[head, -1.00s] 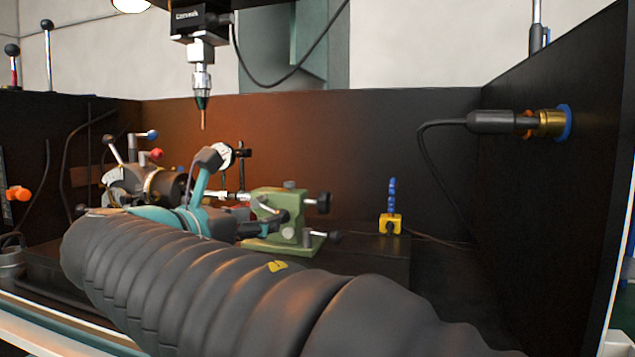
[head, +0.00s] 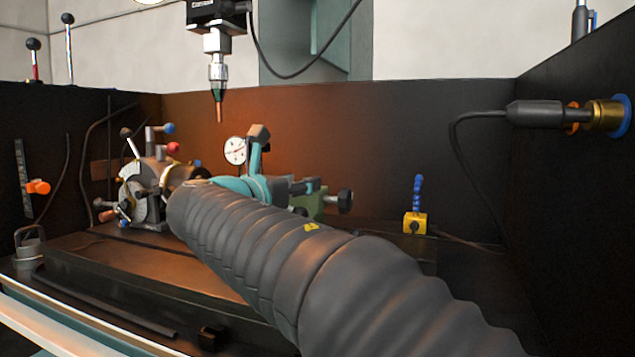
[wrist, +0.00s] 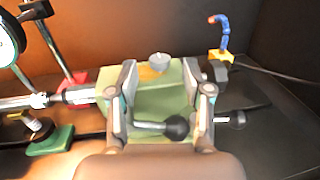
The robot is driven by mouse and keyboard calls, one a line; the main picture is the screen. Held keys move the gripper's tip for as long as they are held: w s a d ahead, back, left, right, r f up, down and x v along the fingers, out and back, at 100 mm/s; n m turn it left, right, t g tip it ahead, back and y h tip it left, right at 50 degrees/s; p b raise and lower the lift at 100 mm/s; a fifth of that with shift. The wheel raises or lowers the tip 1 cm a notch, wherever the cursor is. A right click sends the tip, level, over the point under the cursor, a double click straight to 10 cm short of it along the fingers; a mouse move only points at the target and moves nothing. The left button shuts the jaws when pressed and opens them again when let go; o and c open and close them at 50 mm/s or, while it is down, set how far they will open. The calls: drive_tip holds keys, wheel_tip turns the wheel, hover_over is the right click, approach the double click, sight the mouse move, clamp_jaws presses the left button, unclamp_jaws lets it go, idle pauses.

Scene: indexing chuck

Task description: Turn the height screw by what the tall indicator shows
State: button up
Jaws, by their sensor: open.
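In the wrist view, the green tailstock block (wrist: 150,100) lies ahead of my gripper (wrist: 160,78). My gripper is open, with a finger over each side of the block. A pale round screw head (wrist: 159,60) stands on top of the block, seen between the fingers, apparently not gripped. I cannot tell whether the fingers touch the block. A white dial indicator (head: 235,150) stands behind my arm in the head view. It is cut off at the upper left of the wrist view (wrist: 8,42); its reading is too small to tell.
A black ball lever (wrist: 178,127) sits at the block's near side. A second, low dial (wrist: 38,128) on a green base lies left. The indexing chuck (head: 150,190) is left of my arm. A yellow block with a blue hose (head: 415,222) stands right.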

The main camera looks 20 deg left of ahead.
drive_tip(key=shift+x, duration=1)
clamp_jaws()
drive_tip(key=shift+y, duration=0.3)
drive_tip(key=n+y, duration=0.1)
drive_tip(key=y, duration=0.1)
drive_tip(key=d+n+y+b, duration=0.1)
drive_tip(key=n+y, duration=0.1)
drive_tip(key=y, duration=0.1)
drive_tip(key=shift+t, duration=0.3)
drive_tip(key=shift+w+d+n+g+y+b, duration=0.15)
drive_tip(key=shift+n+g+y, duration=0.25)
drive_tip(key=shift+n+y, duration=1)
drive_tip(key=shift+s+d+n+g+y+b, duration=0.1)
drive_tip(key=shift+n+g+y+b, duration=0.25)
drive_tip(key=shift+n+y, duration=1)
drive_tip(key=shift+a+m+y, duration=0.1)
drive_tip(key=shift+m+y, duration=0.25)
drive_tip(key=shift+y, duration=0.2)
